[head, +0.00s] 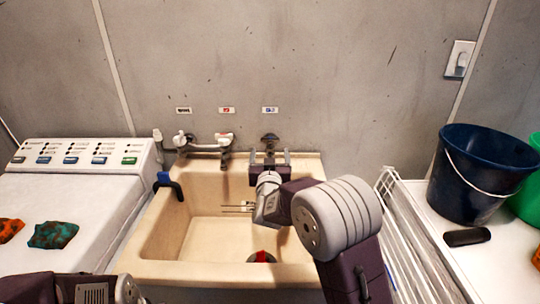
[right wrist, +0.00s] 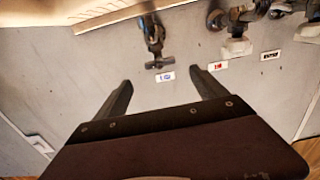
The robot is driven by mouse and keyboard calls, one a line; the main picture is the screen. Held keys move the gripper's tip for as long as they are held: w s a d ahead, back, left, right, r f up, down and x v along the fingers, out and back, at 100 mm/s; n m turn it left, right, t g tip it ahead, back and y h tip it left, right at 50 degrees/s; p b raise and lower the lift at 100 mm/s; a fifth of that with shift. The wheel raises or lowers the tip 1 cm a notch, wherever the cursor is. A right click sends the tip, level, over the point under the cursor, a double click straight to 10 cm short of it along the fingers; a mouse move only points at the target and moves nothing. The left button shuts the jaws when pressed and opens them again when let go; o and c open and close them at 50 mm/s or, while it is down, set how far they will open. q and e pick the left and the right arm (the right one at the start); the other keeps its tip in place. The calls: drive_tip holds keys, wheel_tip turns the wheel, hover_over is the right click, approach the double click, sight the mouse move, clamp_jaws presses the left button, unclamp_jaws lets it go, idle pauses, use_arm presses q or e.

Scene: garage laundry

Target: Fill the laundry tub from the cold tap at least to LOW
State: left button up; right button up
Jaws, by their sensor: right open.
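The beige laundry tub (head: 190,240) stands in the middle of the head view, with no water visible in it. Level marks (head: 237,207) show on its back inner wall, too small to read. The cold tap (head: 270,138) is on the wall under a blue label (head: 270,110); it also shows in the right wrist view (right wrist: 154,35). My right gripper (head: 270,157) is open and empty, its fingers pointing at the wall just below and in front of the cold tap. In the right wrist view its fingertips (right wrist: 164,84) appear apart from the tap. My left gripper is out of view; only part of that arm shows.
Another tap set with a spout (head: 205,147) is left of the cold tap, near a red label (head: 227,110). A dark blue hook-shaped piece (head: 168,183) hangs on the tub's left rim. A red object (head: 262,256) lies in the tub. A washer (head: 75,190) and blue bucket (head: 478,175) flank it.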

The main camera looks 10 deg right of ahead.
sight(270, 142)
drive_tip(key=x, duration=0.9)
drive_tip(key=shift+r+p, duration=0.1)
drive_tip(key=shift+p, duration=0.25)
